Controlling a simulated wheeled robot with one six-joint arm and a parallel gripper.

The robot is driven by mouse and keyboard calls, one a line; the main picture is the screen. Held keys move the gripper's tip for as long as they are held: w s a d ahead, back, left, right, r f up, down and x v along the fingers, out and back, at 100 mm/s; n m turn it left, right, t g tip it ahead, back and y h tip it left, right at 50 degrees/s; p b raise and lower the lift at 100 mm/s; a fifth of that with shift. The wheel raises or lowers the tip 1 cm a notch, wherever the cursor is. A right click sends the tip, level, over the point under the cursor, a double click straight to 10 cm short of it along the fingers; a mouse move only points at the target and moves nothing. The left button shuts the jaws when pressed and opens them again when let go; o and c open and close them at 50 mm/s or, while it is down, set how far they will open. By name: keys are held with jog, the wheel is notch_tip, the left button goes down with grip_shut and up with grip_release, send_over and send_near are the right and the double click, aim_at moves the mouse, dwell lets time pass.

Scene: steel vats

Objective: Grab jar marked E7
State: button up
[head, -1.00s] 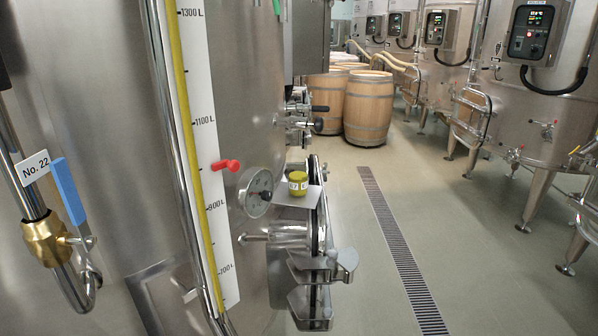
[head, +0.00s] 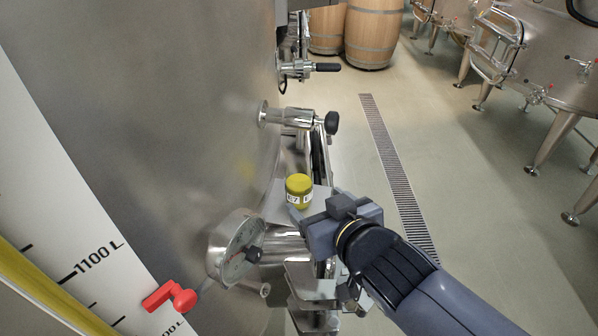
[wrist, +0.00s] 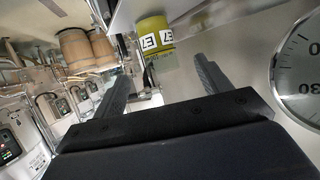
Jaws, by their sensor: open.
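The jar marked E7 (head: 299,188) is small, with a yellow-green lid and white labels. It stands upright on a small metal plate (head: 276,202) fixed at the side of the big steel vat. In the wrist view the jar (wrist: 153,38) shows its E7 labels beyond and roughly between my two fingers. My gripper (head: 306,220) is in front of the jar, coming from the right in the head view. Its fingers (wrist: 158,72) are spread apart with nothing between them, and the jar looks a short way past the tips. The exact gap is hard to judge.
A round dial gauge (head: 236,248) sits left of the plate and looms at the right in the wrist view (wrist: 302,70). A valve with a black knob (head: 300,118) juts out behind the jar.

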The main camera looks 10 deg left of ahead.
aim_at(305, 192)
jog(key=b+x, duration=0.1)
jog(key=x, duration=0.1)
jog(key=b+x, duration=0.2)
jog(key=shift+f, duration=0.35)
jog(key=shift+w+a, duration=0.3)
jog(key=shift+w, duration=0.05)
jog(key=w+a+f+b, duration=0.1)
jog(key=w+f+b, duration=0.1)
jog(key=b, duration=0.1)
jog(key=shift+w+a+f, duration=0.2)
jog(key=shift+w+a, duration=0.15)
jog(key=shift+w, duration=0.05)
jog(key=shift+w+a, duration=0.35)
jog(key=shift+w, duration=0.15)
jog(key=c, duration=1.2)
jog(key=shift+c, duration=0.5)
jog(key=shift+r, duration=0.15)
